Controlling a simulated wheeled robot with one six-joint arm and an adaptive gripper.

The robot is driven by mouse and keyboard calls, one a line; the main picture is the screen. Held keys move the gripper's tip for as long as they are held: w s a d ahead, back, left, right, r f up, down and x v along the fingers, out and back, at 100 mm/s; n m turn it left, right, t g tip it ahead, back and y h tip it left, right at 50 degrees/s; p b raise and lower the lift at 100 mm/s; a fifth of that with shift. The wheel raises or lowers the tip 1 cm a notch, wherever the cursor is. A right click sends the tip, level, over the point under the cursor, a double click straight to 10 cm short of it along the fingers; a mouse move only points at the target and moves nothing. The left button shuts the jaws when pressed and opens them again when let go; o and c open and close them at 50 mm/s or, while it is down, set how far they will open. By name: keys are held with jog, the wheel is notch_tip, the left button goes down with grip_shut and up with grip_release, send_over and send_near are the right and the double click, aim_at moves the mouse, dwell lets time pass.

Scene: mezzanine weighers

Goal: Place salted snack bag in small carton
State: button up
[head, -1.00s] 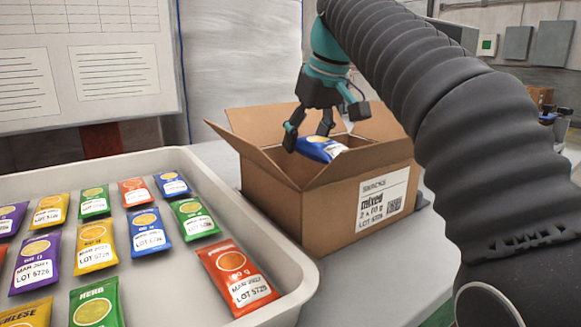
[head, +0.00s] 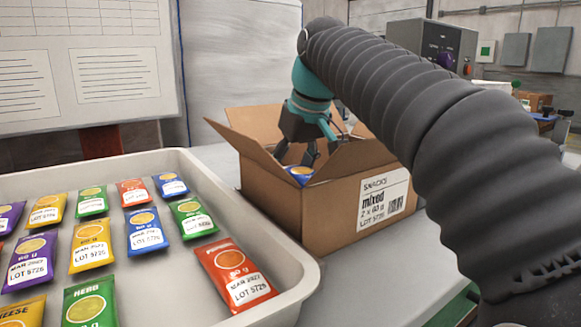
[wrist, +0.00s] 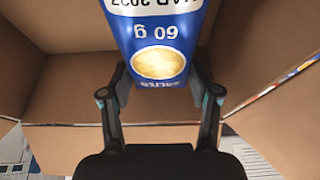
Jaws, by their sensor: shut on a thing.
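The blue salted snack bag (wrist: 160,38) is between the fingers of my gripper (wrist: 160,92) in the wrist view, with its print upside down. My gripper (head: 298,155) is shut on it in the head view, inside the mouth of the small carton (head: 270,200). Only a little of the blue bag (head: 300,171) shows there above the near wall; the carton hides the rest. The carton stands open with its flaps spread and a "snacks mixed" label on its side. The wrist view shows its brown inner walls (wrist: 70,90) around the bag. I cannot tell whether the bag touches the bottom.
A pale tray (head: 250,222) with several coloured snack bags, including a red one (head: 235,275), stands left of the carton. A raised carton flap (head: 235,140) is close to the gripper's left. Bare grey table (head: 400,265) lies in front of the carton.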

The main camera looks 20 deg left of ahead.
aim_at(307, 172)
jog(key=shift+f, duration=0.55)
jog(key=o, duration=1.3)
jog(key=shift+r, duration=0.35)
jog(key=p+v, duration=0.2)
jog(key=v, duration=1)
jog(key=shift+r, duration=0.25)
